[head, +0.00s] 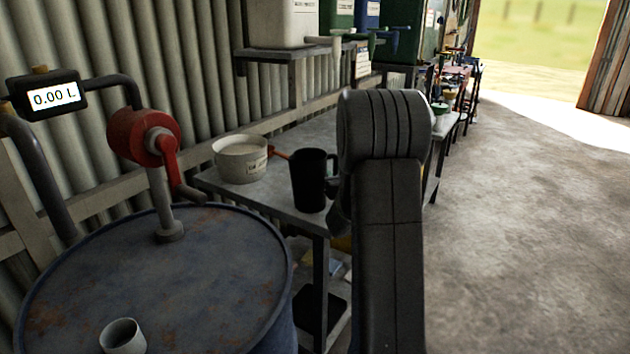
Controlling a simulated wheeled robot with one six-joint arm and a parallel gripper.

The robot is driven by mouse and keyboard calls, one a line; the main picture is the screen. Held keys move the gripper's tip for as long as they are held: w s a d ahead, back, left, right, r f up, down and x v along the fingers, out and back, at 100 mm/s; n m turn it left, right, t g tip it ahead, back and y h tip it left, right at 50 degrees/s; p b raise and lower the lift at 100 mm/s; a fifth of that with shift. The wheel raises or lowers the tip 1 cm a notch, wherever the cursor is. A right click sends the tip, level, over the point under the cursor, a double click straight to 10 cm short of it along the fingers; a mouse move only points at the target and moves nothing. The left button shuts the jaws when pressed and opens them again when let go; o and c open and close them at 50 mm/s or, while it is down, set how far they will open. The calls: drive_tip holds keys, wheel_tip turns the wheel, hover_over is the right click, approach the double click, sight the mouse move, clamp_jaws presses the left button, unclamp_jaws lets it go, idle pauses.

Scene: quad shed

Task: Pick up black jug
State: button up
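The black jug (308,182) stands upright near the front edge of the grey bench (263,193). Its handle is on the right side, close to my arm in the picture. My dark arm rises in front of the bench, just right of the jug, and covers part of the bench behind it.
A pale bowl (240,160) with a red-handled tool (279,154) stands left of the jug. A blue drum (215,285) with a red hand pump (145,137) and a small cup (123,336) is at front left. Concrete floor (530,220) is clear at right.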

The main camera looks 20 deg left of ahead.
drive_tip(key=shift+w, duration=0.1)
clamp_jaws()
drive_tip(key=shift+a, duration=0.1)
drive_tip(key=shift+r, duration=0.15)
